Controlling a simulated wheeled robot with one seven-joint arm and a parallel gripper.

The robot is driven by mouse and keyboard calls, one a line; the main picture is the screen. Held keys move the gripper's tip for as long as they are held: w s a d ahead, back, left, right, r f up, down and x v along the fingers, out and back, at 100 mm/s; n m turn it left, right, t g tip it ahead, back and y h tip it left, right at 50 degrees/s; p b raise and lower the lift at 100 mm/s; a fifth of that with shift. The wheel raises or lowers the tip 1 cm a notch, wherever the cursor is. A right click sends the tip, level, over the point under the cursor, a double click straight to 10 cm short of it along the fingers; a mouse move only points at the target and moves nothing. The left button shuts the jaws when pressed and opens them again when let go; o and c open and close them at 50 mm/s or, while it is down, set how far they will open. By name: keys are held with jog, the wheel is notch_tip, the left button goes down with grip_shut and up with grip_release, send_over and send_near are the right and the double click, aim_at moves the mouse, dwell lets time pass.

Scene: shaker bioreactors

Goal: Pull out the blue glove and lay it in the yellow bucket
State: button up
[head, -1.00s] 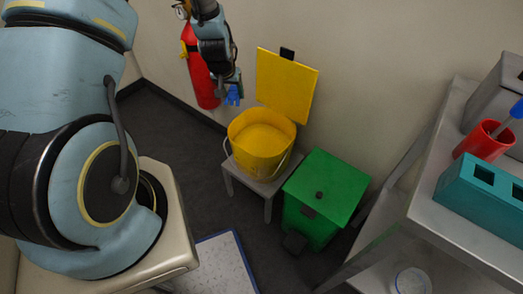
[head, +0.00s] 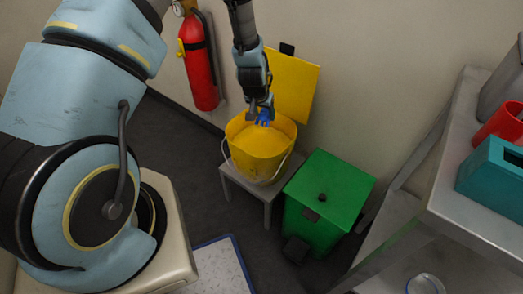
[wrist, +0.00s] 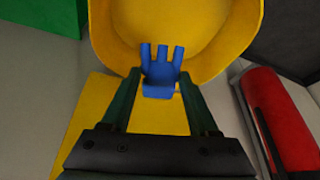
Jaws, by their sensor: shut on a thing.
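The blue glove (head: 264,118) hangs from my gripper (head: 262,106) over the opening of the yellow bucket (head: 258,158). In the wrist view the glove (wrist: 161,70) sits between the two fingertips of my gripper (wrist: 160,80), with its fingers pointing away. My gripper is shut on the glove's near end. The open bucket (wrist: 243,50) fills the top of the wrist view, beyond the glove. The bucket stands on a small grey stool (head: 237,182). I cannot tell exactly how high the glove is above the bucket's floor.
A yellow panel (head: 292,85) stands upright behind the bucket. A green pedal bin (head: 325,195) is right of it, and a red fire extinguisher (head: 200,65) hangs at the left. A grey shelf (head: 465,205) with a red cup and teal block is at the right.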

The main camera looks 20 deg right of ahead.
jog(key=shift+f, duration=0.5)
jog(key=o, duration=1)
jog(key=shift+r, duration=0.15)
jog(key=v, duration=1)
jog(key=shift+r+b, duration=0.3)
jog(key=shift+b, duration=0.15)
jog(key=shift+s+a, duration=0.1)
jog(key=shift+a, duration=0.1)
